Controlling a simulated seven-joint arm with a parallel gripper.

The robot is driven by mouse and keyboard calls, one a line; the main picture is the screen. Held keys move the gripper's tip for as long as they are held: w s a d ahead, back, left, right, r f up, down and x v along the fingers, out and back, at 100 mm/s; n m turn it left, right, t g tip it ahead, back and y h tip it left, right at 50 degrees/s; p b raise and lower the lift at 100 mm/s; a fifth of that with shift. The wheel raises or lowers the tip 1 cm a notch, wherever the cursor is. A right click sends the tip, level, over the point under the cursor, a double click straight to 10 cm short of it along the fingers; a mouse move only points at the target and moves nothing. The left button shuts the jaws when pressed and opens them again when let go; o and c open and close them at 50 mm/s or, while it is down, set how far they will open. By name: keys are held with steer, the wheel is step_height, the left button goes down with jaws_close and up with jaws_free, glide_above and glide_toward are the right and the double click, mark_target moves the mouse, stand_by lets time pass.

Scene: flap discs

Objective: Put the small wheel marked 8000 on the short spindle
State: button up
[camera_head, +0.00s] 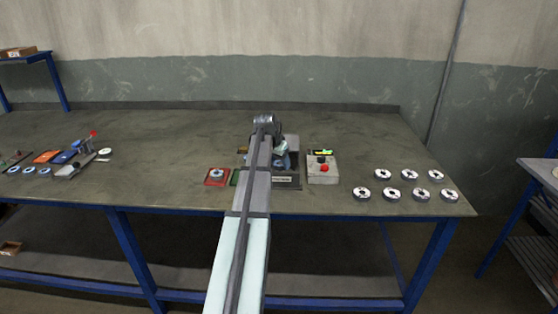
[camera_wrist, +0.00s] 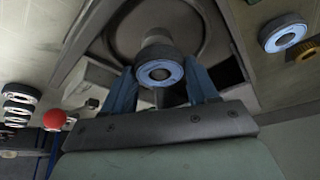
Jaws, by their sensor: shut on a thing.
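My gripper (camera_wrist: 162,84) is shut on a small wheel (camera_wrist: 160,73), its two blue fingers on either side of it. The wheel has a dark rim, a pale blue-white face and a dark centre hole; its marking is too small to read. In the wrist view a grey spindle end (camera_wrist: 157,38) shows just behind the wheel, inside a round guard (camera_wrist: 205,42). I cannot tell whether the wheel is around the spindle or only in front of it. In the head view my arm hides most of the machine (camera_head: 286,182), the wheel and the fingers.
Several loose wheels (camera_head: 392,194) lie at the table's right. A grey control box with a red button (camera_head: 324,168) stands right of the machine. A red pad (camera_head: 216,177) bearing a disc lies left of my arm. Tools and discs (camera_head: 60,158) lie far left. The table between is clear.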

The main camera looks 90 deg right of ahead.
steer(key=shift+f, duration=0.9)
steer(key=o, duration=1.4)
steer(key=shift+r, duration=0.1)
steer(key=shift+r, duration=3.7)
